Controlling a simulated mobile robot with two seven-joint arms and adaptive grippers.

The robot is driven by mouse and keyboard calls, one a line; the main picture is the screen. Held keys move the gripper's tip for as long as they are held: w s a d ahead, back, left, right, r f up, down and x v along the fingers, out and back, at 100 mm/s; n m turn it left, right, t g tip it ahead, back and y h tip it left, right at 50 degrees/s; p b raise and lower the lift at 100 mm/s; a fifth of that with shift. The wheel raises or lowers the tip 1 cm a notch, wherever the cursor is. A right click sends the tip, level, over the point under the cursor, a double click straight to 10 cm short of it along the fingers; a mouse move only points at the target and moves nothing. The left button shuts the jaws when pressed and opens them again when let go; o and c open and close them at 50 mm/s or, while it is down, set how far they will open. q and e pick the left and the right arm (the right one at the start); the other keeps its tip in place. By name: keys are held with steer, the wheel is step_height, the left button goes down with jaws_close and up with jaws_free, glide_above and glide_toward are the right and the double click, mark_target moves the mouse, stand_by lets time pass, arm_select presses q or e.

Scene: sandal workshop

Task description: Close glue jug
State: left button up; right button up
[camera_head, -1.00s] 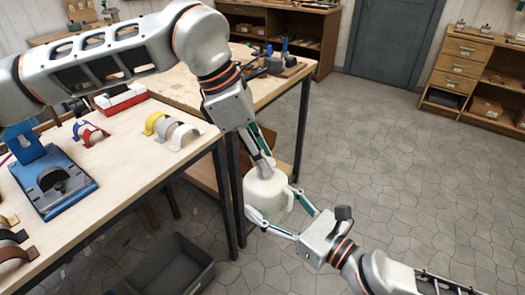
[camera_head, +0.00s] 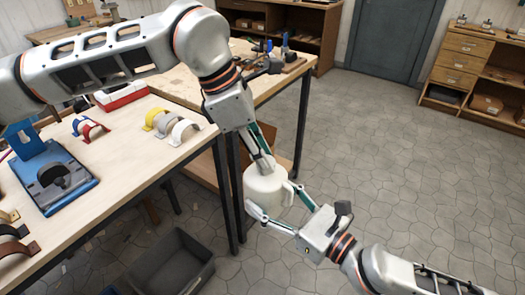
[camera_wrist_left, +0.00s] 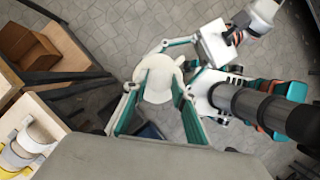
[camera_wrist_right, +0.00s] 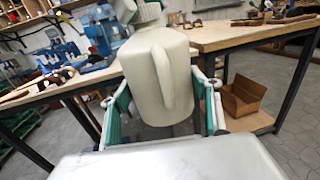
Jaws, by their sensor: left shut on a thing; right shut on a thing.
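The glue jug (camera_head: 267,188) is a cream-white vessel with a side handle, held in the air beyond the right edge of the bench. My right gripper (camera_head: 271,207) is shut around its body. In the right wrist view the jug (camera_wrist_right: 150,85) stands between the fingers, with its handle toward the camera. My left gripper (camera_head: 263,163) points down at the top of the jug and is shut on what appears to be its lid. The left wrist view looks down on the jug (camera_wrist_left: 157,85). The fingers and the viewing angle hide the seam between lid and jug.
The workbench (camera_head: 125,180) to the left carries a blue press (camera_head: 52,180) and several coloured sandal straps. A grey crate (camera_head: 170,265) stands on the floor below. An open cardboard box (camera_wrist_right: 242,95) sits on a low shelf. The floor to the right is clear.

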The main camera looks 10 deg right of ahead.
arm_select(q)
steer(key=shift+f, duration=0.1)
arm_select(e)
steer(key=c, duration=0.6)
arm_select(q)
steer(key=m, duration=0.2)
steer(key=m+g, duration=0.1)
steer(key=m, duration=0.1)
steer(key=m+g, duration=0.1)
steer(key=m, duration=0.1)
steer(key=shift+w+y, duration=0.25)
steer(key=shift+y, duration=0.15)
arm_select(e)
steer(key=shift+c, duration=0.2)
arm_select(q)
steer(key=m+g, duration=0.1)
steer(key=m, duration=0.1)
steer(key=m+y, duration=0.1)
steer(key=m, duration=0.2)
steer(key=shift+w+d+g, duration=0.1)
steer(key=shift+d+g, duration=0.05)
steer(key=shift+g, duration=0.25)
steer(key=m+y, duration=0.1)
steer(key=m, duration=0.1)
steer(key=m+y, duration=0.1)
steer(key=m, duration=0.2)
steer(key=shift+d+g, duration=0.1)
steer(key=shift+g, duration=0.3)
steer(key=o, duration=0.7)
